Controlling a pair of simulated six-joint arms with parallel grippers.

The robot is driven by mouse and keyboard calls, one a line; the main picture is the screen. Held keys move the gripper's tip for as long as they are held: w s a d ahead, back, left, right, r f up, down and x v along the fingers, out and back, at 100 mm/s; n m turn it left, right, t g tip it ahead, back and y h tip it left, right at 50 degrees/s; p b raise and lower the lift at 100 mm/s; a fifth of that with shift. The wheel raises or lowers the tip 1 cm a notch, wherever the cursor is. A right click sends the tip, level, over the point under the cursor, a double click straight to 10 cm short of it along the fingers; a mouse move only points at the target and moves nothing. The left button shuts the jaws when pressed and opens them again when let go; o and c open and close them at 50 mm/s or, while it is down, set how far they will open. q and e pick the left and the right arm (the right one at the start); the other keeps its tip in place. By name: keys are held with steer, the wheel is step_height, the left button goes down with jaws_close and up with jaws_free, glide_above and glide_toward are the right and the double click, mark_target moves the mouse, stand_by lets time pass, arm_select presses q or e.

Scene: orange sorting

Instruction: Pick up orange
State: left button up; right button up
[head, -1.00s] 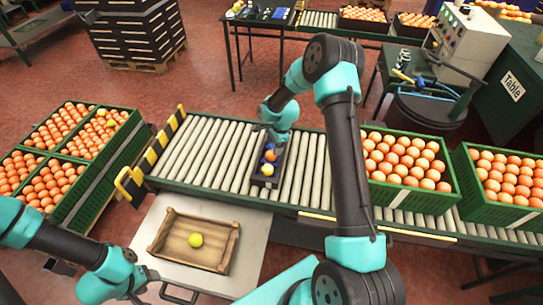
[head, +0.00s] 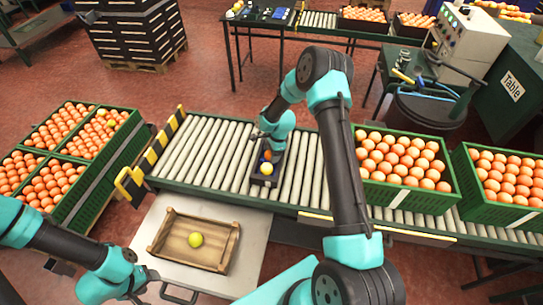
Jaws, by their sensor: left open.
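A dark narrow tray (head: 279,174) lies on the roller conveyor. In it are an orange (head: 268,155), partly hidden, and a paler yellow-orange fruit (head: 266,169) nearer the front. My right gripper (head: 267,147) is over the far part of the tray, right by the orange. Its fingers are too hidden to tell whether they are open or touching it. A wooden crate (head: 160,238) stands on the pale table in front of the conveyor, with one yellow fruit (head: 195,240) inside. My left gripper (head: 151,286) is open and empty, low at the left near the table's front edge.
Green crates full of oranges stand on the conveyor's right part (head: 410,198) and at the far right (head: 492,204). More green crates (head: 100,172) stand at the left. The rollers (head: 195,155) left of the tray are clear. A yellow-black striped guard (head: 163,143) edges the conveyor's left end.

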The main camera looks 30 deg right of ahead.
steer(key=shift+s+a+f, duration=0.1)
steer(key=shift+s+f, duration=0.15)
steer(key=shift+f, duration=0.15)
steer(key=c, duration=0.7)
steer(key=shift+r, duration=0.15)
steer(key=r, duration=1)
steer(key=shift+w, duration=0.2)
